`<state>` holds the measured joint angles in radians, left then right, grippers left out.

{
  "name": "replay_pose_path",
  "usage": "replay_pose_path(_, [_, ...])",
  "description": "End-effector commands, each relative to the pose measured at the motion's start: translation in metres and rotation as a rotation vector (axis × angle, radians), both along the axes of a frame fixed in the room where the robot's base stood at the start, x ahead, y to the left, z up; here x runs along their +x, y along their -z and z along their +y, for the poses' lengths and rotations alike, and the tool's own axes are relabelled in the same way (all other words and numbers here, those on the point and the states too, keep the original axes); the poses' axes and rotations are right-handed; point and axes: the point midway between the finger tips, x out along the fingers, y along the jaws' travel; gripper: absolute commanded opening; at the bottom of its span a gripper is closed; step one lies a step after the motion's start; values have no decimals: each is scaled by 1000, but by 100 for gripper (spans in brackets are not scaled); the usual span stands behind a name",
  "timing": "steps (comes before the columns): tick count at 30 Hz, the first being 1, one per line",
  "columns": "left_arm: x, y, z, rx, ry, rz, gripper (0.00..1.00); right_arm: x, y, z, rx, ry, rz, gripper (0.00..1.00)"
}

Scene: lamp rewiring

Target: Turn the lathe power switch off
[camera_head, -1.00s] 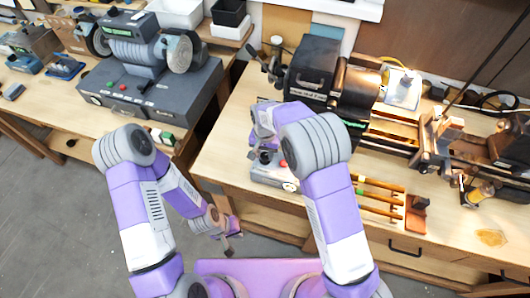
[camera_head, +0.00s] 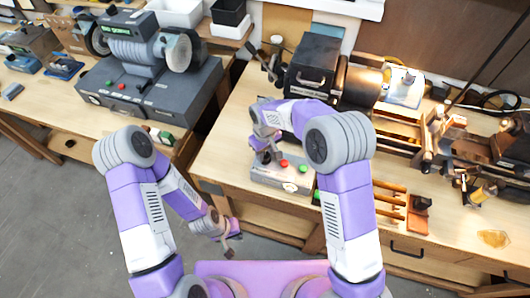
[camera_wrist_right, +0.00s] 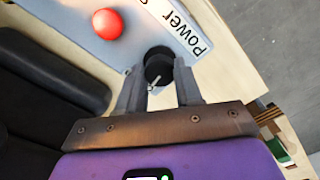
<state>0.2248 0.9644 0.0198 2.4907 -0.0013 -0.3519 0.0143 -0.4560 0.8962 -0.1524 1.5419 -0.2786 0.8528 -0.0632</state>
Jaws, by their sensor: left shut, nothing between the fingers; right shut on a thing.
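The lathe's grey control box (camera_head: 262,174) sits at the front left of the right-hand bench. It carries a red button (camera_head: 284,163), a green button (camera_head: 303,168) and a black rotary knob (camera_wrist_right: 158,62) next to the "Power" label (camera_wrist_right: 184,32). My right gripper (camera_head: 266,156) is over the left part of the box. In the right wrist view, its fingers (camera_wrist_right: 160,88) are on either side of the knob, shut on it. The knob has a white pointer mark. My left gripper (camera_head: 230,245) is shut and empty, low in front of the benches, away from the box.
The lathe headstock (camera_head: 312,66) stands behind the control box, with its bed running right. Wooden-handled tools (camera_head: 385,197) lie right of my right arm. A bench grinder (camera_head: 140,60) stands on the left bench. Open floor (camera_head: 60,215) lies at lower left.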

Motion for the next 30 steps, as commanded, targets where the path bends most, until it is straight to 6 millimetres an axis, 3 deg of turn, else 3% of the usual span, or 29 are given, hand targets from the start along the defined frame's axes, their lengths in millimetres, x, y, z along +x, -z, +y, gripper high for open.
replay_pose_path(15, [0,1,0,0,0,0,0,1,-1,0,1,-451,-3,4])
replay_pose_path(30, [0,0,0,0,0,0,0,1,-2,0,1,-646,-4,4])
